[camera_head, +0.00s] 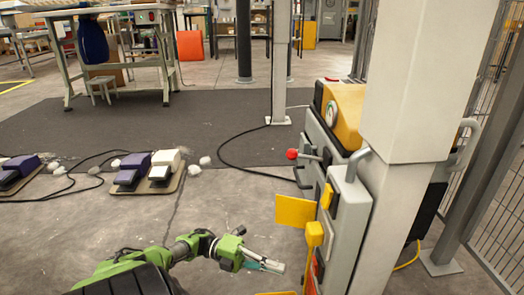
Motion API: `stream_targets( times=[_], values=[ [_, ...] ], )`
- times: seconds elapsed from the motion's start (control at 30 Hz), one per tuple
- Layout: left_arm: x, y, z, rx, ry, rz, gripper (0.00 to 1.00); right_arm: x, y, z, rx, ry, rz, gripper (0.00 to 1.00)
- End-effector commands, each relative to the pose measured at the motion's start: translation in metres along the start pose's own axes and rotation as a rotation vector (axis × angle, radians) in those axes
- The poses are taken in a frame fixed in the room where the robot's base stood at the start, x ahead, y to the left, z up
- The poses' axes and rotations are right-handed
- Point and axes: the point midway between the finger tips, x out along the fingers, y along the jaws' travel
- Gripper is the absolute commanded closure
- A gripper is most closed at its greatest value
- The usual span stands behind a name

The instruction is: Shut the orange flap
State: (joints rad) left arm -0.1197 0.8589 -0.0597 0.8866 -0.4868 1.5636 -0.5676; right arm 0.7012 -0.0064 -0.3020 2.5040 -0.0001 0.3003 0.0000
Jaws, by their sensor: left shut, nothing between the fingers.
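A yellow-orange flap (295,211) sticks out to the left from the side of the grey machine (347,215), so it stands open. A second yellow-orange edge (277,293) shows at the bottom of the picture, mostly cut off. My left gripper (278,267) is below and left of the upper flap, apart from it, with its fingers pointing right toward the machine. Its fingers are shut and hold nothing. My right gripper is not in view.
A yellow-orange handle (315,234) and a red-knobbed lever (293,154) protrude from the machine. A wide grey post (425,70) stands in front of it. Pedals (148,172) and cables lie on the floor at left. The floor between pedals and machine is mostly free.

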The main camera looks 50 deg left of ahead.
Motion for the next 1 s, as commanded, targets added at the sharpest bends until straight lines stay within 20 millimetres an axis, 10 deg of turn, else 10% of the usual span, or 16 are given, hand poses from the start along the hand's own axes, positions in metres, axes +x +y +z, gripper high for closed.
stream_targets(
  times=[0.53, 1.0],
  values=[
    [-0.043, 0.004, 0.055, 0.003, -0.002, 0.001, 1.0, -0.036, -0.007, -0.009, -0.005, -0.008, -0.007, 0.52],
    [-0.051, 0.0, 0.063, -0.001, 0.0, 0.002, 1.0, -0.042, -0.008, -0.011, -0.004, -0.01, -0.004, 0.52]
  ],
)
